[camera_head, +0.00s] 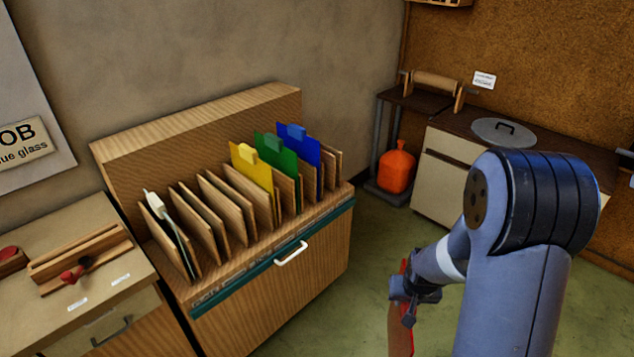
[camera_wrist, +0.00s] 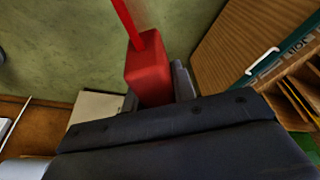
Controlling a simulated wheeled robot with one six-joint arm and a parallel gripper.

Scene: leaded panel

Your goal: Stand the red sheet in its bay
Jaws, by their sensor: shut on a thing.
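The red sheet (camera_head: 400,325) hangs from my gripper (camera_head: 412,288), low at the right of the rack and partly hidden by my arm. In the wrist view my gripper (camera_wrist: 156,92) is shut on the red block-shaped grip (camera_wrist: 148,72) of the sheet, whose thin edge runs away over the floor. The wooden rack (camera_head: 195,130) has upright dividers forming bays. A yellow sheet (camera_head: 252,172), a green sheet (camera_head: 278,155) and a blue sheet (camera_head: 303,145) stand in bays towards its right end. A pale-tabbed sheet (camera_head: 158,207) stands at its left end. Bays between the pale and yellow ones look empty.
The rack's cabinet has a teal label strip and a white handle (camera_head: 291,253). A bench (camera_head: 110,285) with a wooden holder adjoins it at left. An orange container (camera_head: 397,170) and a dark-topped counter (camera_head: 545,150) stand behind. Green floor is clear beside the rack.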

